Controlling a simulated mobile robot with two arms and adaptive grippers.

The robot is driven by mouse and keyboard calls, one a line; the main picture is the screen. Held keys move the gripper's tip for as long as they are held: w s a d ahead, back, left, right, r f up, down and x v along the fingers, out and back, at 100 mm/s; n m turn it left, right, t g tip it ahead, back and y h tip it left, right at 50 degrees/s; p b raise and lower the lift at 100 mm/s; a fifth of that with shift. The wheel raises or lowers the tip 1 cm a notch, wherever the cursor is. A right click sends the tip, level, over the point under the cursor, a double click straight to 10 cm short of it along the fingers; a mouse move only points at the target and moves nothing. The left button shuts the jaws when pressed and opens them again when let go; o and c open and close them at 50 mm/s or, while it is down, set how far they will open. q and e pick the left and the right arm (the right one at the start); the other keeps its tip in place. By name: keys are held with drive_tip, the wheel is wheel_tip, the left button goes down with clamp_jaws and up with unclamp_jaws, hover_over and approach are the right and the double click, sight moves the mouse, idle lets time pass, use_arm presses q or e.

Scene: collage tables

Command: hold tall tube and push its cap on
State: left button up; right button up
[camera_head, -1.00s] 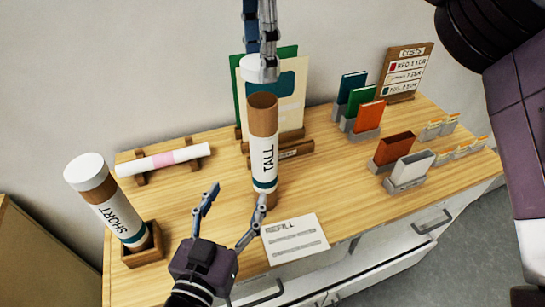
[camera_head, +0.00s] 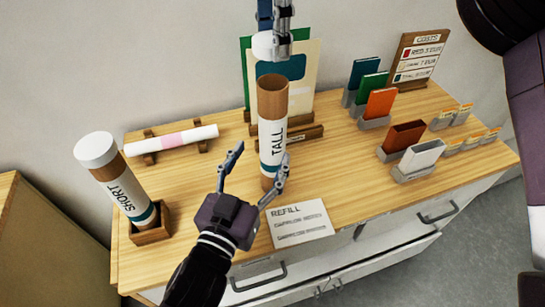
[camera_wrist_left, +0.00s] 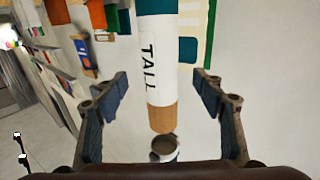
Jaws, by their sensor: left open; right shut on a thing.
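The tall tube (camera_head: 271,140) stands upright near the middle of the table, white with "TALL" on it, a teal band low down and an open brown top. My left gripper (camera_head: 262,155) is open in front of the tube's lower part. In the left wrist view the tube (camera_wrist_left: 158,60) shows between the two spread fingers, with a gap on each side. My right gripper (camera_head: 276,32) is shut on the white cap (camera_head: 264,46) and holds it above the tube's open end, apart from it. The tube's foot is partly hidden by my left finger.
A short capped tube (camera_head: 125,190) leans in a wooden holder (camera_head: 150,232) at left. A rolled sheet (camera_head: 172,139) lies on a rack. Upright panels (camera_head: 311,80) stand behind the tube. A refill card (camera_head: 301,222) lies at the front edge.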

sight(268, 142)
use_arm(q)
drive_tip(key=x, duration=0.8)
use_arm(e)
drive_tip(key=shift+w, duration=0.1)
use_arm(q)
drive_tip(key=shift+c, duration=0.6)
clamp_jaws()
drive_tip(key=shift+f, duration=0.1)
use_arm(e)
drive_tip(key=shift+f, duration=2.55)
drive_tip(key=shift+f, duration=0.9)
drive_tip(key=shift+f, duration=0.6)
